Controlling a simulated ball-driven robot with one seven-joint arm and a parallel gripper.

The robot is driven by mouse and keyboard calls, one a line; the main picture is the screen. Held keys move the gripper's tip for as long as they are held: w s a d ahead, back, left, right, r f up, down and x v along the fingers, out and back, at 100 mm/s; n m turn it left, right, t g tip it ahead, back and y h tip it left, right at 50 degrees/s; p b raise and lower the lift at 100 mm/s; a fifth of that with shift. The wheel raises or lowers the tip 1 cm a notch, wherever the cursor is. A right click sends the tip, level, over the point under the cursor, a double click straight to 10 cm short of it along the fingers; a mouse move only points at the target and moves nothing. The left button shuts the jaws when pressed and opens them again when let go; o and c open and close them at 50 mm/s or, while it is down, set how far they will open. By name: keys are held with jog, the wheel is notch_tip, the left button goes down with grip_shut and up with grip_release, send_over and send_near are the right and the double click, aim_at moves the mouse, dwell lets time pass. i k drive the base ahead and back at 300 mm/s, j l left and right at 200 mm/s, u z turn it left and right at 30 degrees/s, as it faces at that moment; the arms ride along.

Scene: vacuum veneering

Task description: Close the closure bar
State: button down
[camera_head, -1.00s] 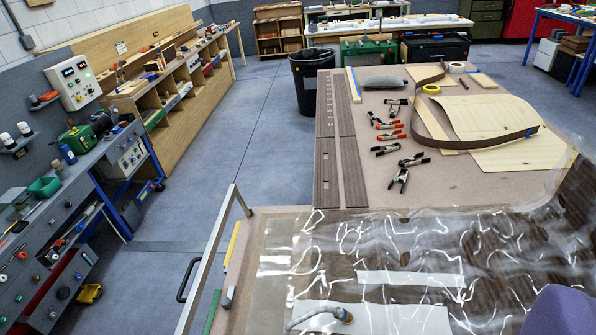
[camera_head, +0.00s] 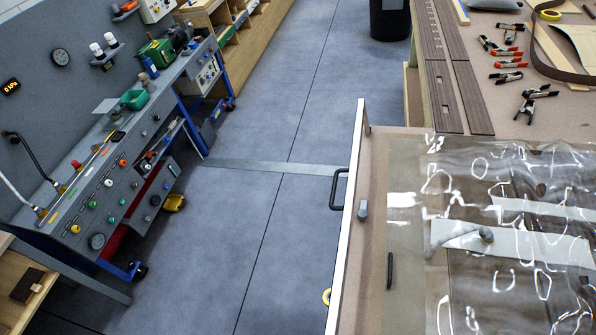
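The closure bar (camera_head: 350,200) is a long, pale metal bar along the left edge of the vacuum table (camera_head: 400,150). A short end arm (camera_head: 366,118) joins its far end to the table, and the bar looks raised above the table edge. A black handle (camera_head: 337,188) sticks out on its left side over the floor. A clear, wrinkled membrane (camera_head: 490,200) covers brown veneer and pale strips to the right of the bar. The bar's near end runs out of the picture at the bottom. My gripper is not in view.
A grey clip (camera_head: 363,210) and a dark rod (camera_head: 390,270) lie on the table beside the bar. Open grey floor (camera_head: 240,215) lies left of the table. A blue-framed control bench (camera_head: 100,190) stands at far left. Several clamps (camera_head: 510,77) lie at back right.

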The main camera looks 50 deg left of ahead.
aim_at(340, 274)
jog(key=k+j, duration=0.15)
jog(key=j, duration=0.2)
jog(key=k+j, duration=0.2)
jog(key=j, duration=0.15)
jog(key=k+j, duration=0.15)
jog(key=j, duration=0.2)
jog(key=k+j, duration=0.15)
jog(key=j, duration=0.2)
jog(key=k+j+z, duration=0.1)
jog(key=j, duration=0.25)
jog(key=i+l, duration=0.15)
jog(key=i, duration=0.4)
jog(key=i+l+z, duration=0.15)
jog(key=i, duration=0.4)
